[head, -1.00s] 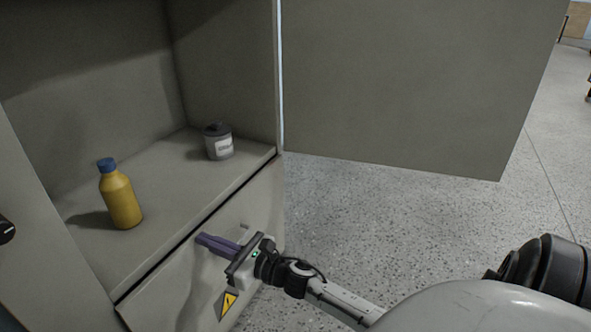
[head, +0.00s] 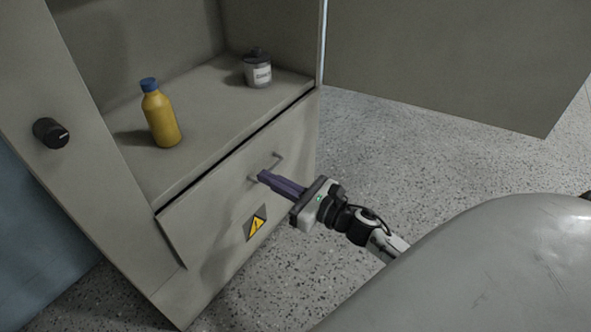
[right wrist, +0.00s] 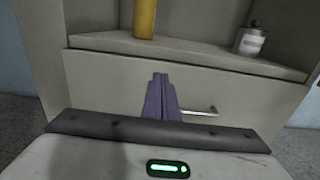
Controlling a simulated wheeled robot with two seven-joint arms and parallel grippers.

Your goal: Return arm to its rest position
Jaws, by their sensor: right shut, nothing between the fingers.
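My right gripper (head: 272,181) is shut and empty, its purple fingers together in front of the cabinet's lower drawer front. It also shows in the right wrist view (right wrist: 160,82), pointing at the drawer front (right wrist: 100,75), just left of the metal handle (right wrist: 200,110). In the head view the handle (head: 277,160) is close to the fingertips; I cannot tell whether they touch. My left gripper is not in view.
A yellow bottle with a blue cap (head: 160,118) and a grey labelled jar (head: 258,72) stand on the cabinet shelf (head: 205,110). An open door panel (head: 450,60) hangs at the right. A black knob (head: 50,132) is on the left side. Speckled floor (head: 380,150) is free.

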